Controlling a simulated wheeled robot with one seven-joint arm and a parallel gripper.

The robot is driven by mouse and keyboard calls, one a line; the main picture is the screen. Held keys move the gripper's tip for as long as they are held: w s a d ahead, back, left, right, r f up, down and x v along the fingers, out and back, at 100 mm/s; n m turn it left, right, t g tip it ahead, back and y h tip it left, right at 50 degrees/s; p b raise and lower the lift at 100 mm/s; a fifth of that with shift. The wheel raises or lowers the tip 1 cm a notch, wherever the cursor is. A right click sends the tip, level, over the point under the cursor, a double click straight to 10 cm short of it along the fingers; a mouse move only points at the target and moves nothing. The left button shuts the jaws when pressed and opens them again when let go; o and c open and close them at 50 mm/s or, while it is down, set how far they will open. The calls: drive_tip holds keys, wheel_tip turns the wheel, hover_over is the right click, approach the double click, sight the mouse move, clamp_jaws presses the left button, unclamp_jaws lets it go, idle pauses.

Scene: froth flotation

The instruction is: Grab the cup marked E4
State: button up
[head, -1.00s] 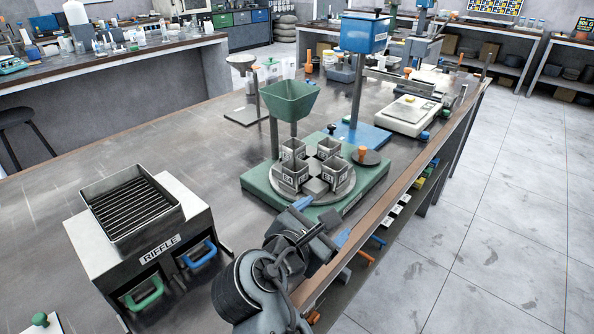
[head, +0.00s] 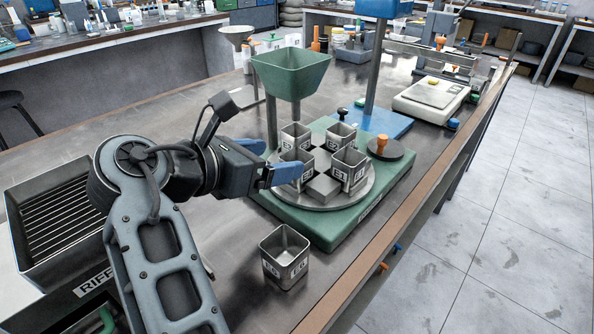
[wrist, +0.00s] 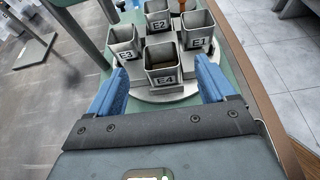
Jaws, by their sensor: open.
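The cup marked E4 (wrist: 162,62) is a square grey metal cup with an open top. It stands upright on a round plate (head: 335,205), and in the head view the near finger partly covers the cup (head: 296,155). My gripper (wrist: 162,72) is open and empty. In the wrist view its blue fingers lie left and right of E4. I cannot tell how far they reach along its sides. In the head view my gripper (head: 272,162) comes in from the left, level with the cups.
Cups E3 (wrist: 122,40), E2 (wrist: 158,18) and E1 (wrist: 197,30) share the plate close around E4. A green hopper (head: 290,78) stands above and behind. Another square cup (head: 284,255) stands on the bench in front. An orange-knobbed dark disc (head: 382,148) sits to the right.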

sight(305, 157)
drive_tip(key=shift+f+x, duration=0.25)
drive_tip(key=shift+x, duration=2.1)
drive_tip(key=shift+s, duration=0.1)
drive_tip(key=shift+c, duration=0.5)
drive_tip(key=c, duration=1)
